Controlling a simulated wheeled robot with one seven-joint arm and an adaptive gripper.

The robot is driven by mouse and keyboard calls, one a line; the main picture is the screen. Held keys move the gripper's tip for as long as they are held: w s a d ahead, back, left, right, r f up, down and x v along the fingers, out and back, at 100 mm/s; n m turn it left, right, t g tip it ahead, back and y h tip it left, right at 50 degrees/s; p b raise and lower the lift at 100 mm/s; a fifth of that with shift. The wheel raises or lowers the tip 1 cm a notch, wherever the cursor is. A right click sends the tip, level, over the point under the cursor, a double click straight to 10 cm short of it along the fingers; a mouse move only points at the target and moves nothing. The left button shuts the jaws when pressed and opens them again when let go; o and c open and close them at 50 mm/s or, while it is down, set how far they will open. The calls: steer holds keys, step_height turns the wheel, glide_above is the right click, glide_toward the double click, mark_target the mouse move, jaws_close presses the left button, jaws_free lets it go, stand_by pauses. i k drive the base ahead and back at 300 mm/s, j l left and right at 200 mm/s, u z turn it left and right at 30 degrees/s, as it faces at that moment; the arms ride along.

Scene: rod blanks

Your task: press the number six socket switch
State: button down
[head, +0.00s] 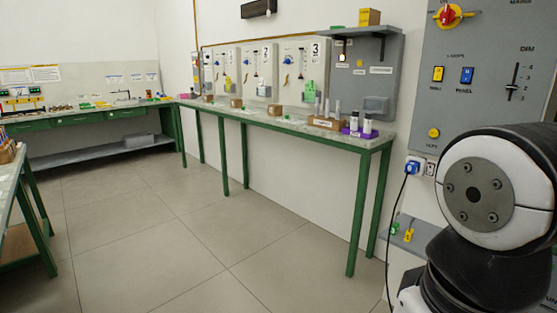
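No switch that I can read as number six shows in the head view. A wall socket with a blue plug (411,168) and a black cable is at the right, below the grey panel. A small pale fitting (431,169) sits right beside it; its markings are too small to read. My gripper is not in view. A white and black link of my arm fills the lower right and hides part of the wall there.
The grey panel (440,100) carries a red and yellow rotary switch (447,14), a yellow switch (438,74), a blue switch (467,75) and a slider (514,82). A green-legged bench (385,143) runs along the wall beneath boards, one marked 3. The tiled floor (190,235) is clear.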

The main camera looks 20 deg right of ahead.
mark_target(431, 168)
steer(key=i+l+u, duration=0.1)
steer(key=l+u, duration=0.25)
steer(key=l, duration=0.55)
steer(key=l+u, duration=0.4)
steer(key=l, duration=1.2)
